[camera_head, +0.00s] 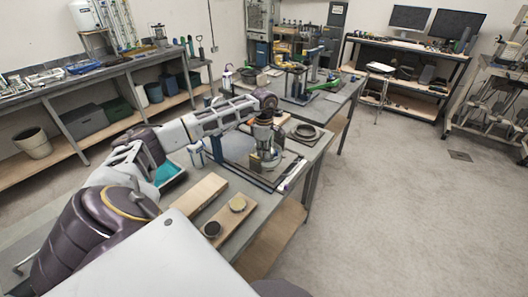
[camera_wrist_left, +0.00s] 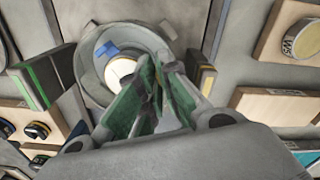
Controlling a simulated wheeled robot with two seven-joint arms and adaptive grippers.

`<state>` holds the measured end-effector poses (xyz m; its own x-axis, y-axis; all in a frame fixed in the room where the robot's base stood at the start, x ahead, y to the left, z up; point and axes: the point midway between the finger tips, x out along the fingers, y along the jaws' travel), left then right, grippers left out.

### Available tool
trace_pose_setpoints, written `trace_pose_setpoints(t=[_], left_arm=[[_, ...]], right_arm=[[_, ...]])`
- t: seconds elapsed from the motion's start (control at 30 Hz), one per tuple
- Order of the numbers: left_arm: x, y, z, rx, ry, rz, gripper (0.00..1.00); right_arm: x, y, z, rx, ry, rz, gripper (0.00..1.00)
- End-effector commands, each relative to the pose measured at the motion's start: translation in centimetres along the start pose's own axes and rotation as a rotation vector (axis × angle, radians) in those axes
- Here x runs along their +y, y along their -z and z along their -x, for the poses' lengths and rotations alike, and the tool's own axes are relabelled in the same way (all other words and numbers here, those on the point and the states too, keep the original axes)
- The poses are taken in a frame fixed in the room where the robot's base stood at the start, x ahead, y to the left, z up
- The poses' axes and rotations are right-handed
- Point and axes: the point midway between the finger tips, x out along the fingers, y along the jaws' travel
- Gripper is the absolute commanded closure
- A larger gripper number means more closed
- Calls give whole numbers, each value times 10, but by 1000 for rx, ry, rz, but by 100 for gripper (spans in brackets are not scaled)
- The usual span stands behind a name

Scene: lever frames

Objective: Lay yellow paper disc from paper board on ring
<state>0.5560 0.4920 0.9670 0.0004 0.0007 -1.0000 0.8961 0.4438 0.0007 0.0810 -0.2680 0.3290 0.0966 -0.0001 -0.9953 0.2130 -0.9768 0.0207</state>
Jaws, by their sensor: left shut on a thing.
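My left gripper (camera_head: 265,152) is over the grey round fixture on the dark mat in the head view. In the left wrist view its green-padded fingers (camera_wrist_left: 160,68) are drawn together over a grey ring (camera_wrist_left: 88,72). A pale, yellowish round piece (camera_wrist_left: 121,72), likely the yellow paper disc, shows at the fingertips inside the ring's outline. The fingers cover part of it, and I cannot tell whether it touches the ring. A pale wooden board (camera_head: 200,195) looks bare in the head view. My right gripper is not in view.
Another wooden board (camera_head: 224,222) carries a yellow-edged round piece (camera_head: 238,203) and a dark one (camera_head: 212,229). A dark round ring (camera_head: 305,132) lies beyond the mat. A teal tray (camera_head: 168,173) is beside my forearm.

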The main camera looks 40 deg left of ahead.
Motion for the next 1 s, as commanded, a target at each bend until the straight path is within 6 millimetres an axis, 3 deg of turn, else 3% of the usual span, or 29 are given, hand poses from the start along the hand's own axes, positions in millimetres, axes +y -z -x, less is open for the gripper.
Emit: trace_pose_setpoints(t=[0.43, 0.5, 0.67, 1.0], left_arm=[[0, 0, -2, 0, -1, 1, 100], [0, 0, -2, 0, 0, 1, 88], [0, 0, -2, 0, 0, 0, 69], [0, 0, -1, 0, 0, 0, 69]], right_arm=[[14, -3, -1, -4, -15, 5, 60], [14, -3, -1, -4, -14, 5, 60], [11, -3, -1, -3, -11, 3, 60], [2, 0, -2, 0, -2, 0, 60]])
